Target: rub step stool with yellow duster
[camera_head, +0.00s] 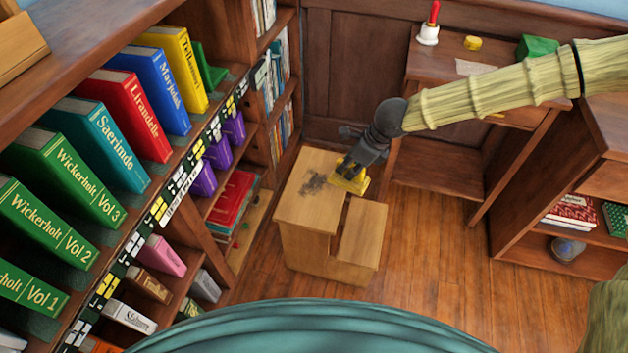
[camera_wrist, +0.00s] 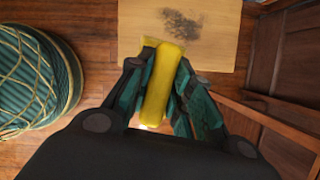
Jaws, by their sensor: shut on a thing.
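The wooden step stool (camera_head: 359,243) stands on the floor in the middle of the head view, with a higher top and a lower step. A dark grey smudge (camera_head: 313,183) marks its top; the smudge also shows in the wrist view (camera_wrist: 181,23). My gripper (camera_head: 350,172) is shut on the yellow duster (camera_head: 353,184), at the right edge of the stool's top. In the wrist view the duster (camera_wrist: 160,88) sits between my fingers, apart from the smudge. I cannot tell whether the duster touches the stool.
A bookcase with large coloured books (camera_head: 132,113) runs along the left. A desk (camera_head: 440,65) behind my arm bears a red-handled bell (camera_head: 430,28) and a green block (camera_head: 537,46). A low shelf (camera_head: 560,253) stands at the right. Bare floor (camera_head: 440,265) lies right of the stool.

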